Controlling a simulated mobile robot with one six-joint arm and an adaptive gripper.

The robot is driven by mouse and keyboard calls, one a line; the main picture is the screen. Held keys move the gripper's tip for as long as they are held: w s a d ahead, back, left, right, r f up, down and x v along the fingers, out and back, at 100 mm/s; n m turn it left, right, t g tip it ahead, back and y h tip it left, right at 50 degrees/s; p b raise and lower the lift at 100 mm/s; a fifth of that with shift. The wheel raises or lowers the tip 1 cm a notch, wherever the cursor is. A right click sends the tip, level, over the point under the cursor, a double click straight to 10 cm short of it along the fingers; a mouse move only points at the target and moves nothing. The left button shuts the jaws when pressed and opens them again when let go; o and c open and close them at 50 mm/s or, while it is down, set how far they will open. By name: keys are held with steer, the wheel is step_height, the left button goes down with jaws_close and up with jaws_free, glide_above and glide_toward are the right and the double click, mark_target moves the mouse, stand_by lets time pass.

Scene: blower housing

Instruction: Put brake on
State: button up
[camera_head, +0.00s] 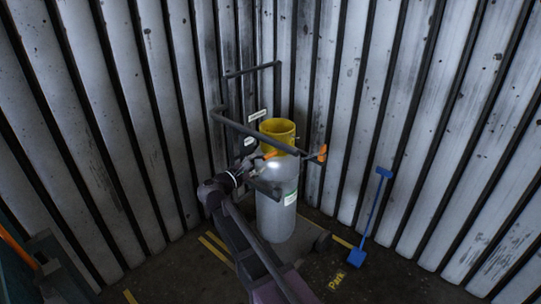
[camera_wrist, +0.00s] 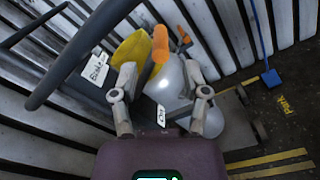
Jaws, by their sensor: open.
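A trolley with a dark tube frame (camera_head: 250,129) carries a grey cylinder (camera_head: 277,215) with a yellow collar (camera_head: 280,126). An orange grip (camera_head: 322,154) sticks out at the right end of the frame's bar; it also shows in the wrist view (camera_wrist: 184,35). A second orange bar (camera_head: 270,155) lies in front of the cylinder; in the wrist view (camera_wrist: 160,44) it runs up just beyond my fingertips. I cannot tell which part is the brake. My gripper (camera_head: 258,170) is open, close to the cylinder's front; its fingers (camera_wrist: 160,75) stand apart with nothing clearly held.
Corrugated metal walls (camera_head: 425,110) form a corner behind the trolley. A blue long-handled tool (camera_head: 372,220) leans at the right wall. Yellow floor marks and a "Park" label (camera_head: 337,281) lie near the trolley. White tags (camera_wrist: 94,69) hang on the frame.

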mark_target(268, 156)
steer(key=x, duration=0.7)
steer(key=shift+w+d, duration=0.1)
jaws_close()
